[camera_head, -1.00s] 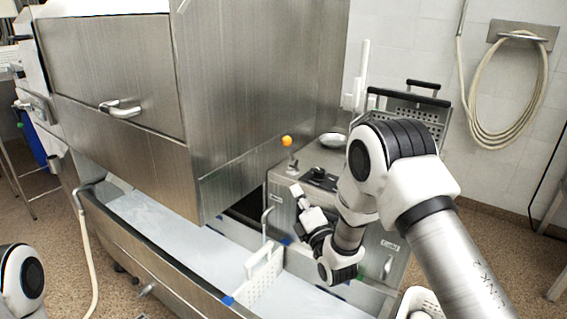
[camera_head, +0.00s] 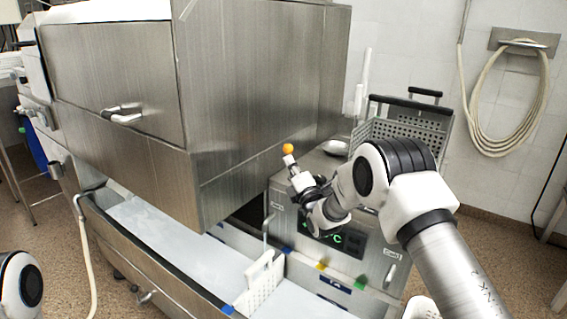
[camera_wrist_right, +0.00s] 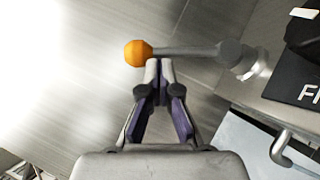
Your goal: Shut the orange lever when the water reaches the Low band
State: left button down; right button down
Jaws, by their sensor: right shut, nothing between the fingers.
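The orange lever knob (camera_head: 288,149) stands above the control box, beside the steel hood. In the right wrist view the orange knob (camera_wrist_right: 138,53) sits at the end of a grey lever rod (camera_wrist_right: 195,50). My right gripper (camera_head: 291,162) is shut and empty, with its fingertips close to the knob and rod. In the wrist view the fingertips (camera_wrist_right: 159,65) are just below the rod; I cannot tell if they touch it. Pale water (camera_head: 170,240) lies in the long trough. Blue, yellow and green marks (camera_head: 335,282) are on its far wall. My left gripper is out of view.
The steel hood (camera_head: 255,100) rises close to the left of my right gripper. The control box (camera_head: 345,240) has a green lit display. A white perforated divider (camera_head: 264,285) stands in the trough. A perforated basket (camera_head: 405,125) stands behind my right arm.

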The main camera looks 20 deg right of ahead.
jog(key=w+d+r+m+g+p, duration=0.1)
jog(key=m, duration=0.1)
jog(key=w+d+r+m+g+h+p, duration=0.1)
jog(key=m+p, duration=0.1)
jog(key=shift+d+r, duration=0.1)
jog(key=shift+d, duration=0.1)
jog(key=shift+s, duration=0.1)
dwell(0.3)
